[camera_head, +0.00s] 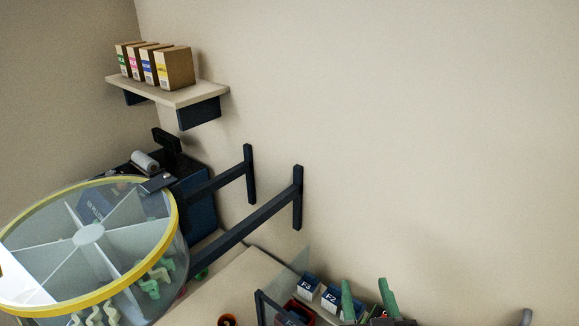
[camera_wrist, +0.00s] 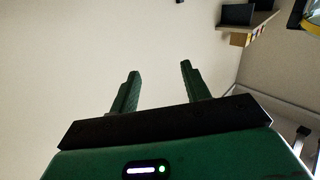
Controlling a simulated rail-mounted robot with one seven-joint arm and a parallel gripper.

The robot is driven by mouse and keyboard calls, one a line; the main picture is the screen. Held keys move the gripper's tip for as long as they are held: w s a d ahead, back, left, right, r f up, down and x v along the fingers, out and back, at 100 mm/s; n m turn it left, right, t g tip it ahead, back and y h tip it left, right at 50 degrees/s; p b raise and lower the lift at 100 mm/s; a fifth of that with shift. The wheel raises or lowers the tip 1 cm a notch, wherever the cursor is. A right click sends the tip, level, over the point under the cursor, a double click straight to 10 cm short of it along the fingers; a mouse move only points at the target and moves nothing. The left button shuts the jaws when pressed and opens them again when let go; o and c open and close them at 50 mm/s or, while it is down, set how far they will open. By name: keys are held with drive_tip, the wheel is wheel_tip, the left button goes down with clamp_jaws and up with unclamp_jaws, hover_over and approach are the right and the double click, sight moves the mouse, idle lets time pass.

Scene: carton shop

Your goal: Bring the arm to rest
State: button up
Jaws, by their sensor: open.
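My gripper (camera_wrist: 157,80) shows in the wrist view with its two green fingers apart and nothing between them. Plain beige wall lies behind the fingers there. In the head view the green fingertips of my gripper (camera_head: 367,296) show at the bottom edge, pointing up. The rest of the arm is mostly out of the picture.
A round clear bin with a yellow rim (camera_head: 177,222) and dividers stands at left, holding pale green parts. A wall shelf (camera_head: 178,94) carries several cartons (camera_head: 174,68). Dark brackets (camera_head: 270,210) jut out. Small F-labelled boxes (camera_head: 309,284) lie near my gripper. The right wall is bare.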

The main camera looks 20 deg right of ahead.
drive_tip(key=w+a+r+n+t+y, duration=0.2)
drive_tip(key=a+r+t, duration=0.1)
drive_tip(key=a+r, duration=0.85)
drive_tip(key=s+a+r+t+y, duration=0.2)
drive_tip(key=a+r, duration=0.4)
drive_tip(key=r, duration=0.3)
drive_tip(key=s+a+r+n+t+y, duration=0.1)
drive_tip(key=s+a+r+t+y, duration=0.1)
drive_tip(key=s+a+r, duration=0.2)
drive_tip(key=a+r, duration=0.3)
drive_tip(key=r, duration=0.2)
drive_tip(key=shift+s+r+n+t+y, duration=0.15)
drive_tip(key=shift+s+n+t+y, duration=0.15)
drive_tip(key=shift+t, duration=0.1)
